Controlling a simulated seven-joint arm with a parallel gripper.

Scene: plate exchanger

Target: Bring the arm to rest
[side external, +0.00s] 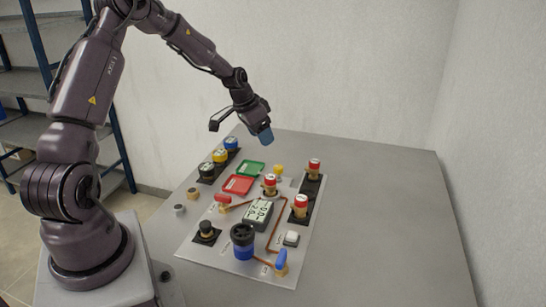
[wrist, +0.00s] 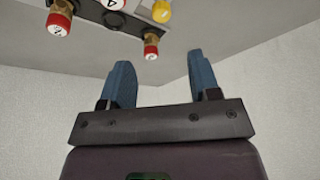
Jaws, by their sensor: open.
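My gripper (side external: 264,134) is in the air above the back part of the panel in the side external view, with blue fingers. In the wrist view its two blue fingers (wrist: 163,85) stand apart with nothing between them. The grey panel (side external: 199,247) lies on the table below and carries red-capped fittings (side external: 301,204), a green tray (side external: 251,168), a red tray (side external: 239,184) and a gauge with a display (side external: 258,213). My gripper touches none of these. The wrist view also shows red-capped fittings (wrist: 151,47) and a yellow knob (wrist: 162,11) at its top.
A blue cylinder with a black top (side external: 243,243) and a blue-handled valve (side external: 281,262) stand at the panel's front. Several coloured knobs (side external: 220,156) stand at its back left. The table (side external: 390,220) is bare on the right. A shelf rack (side external: 30,85) stands at the left.

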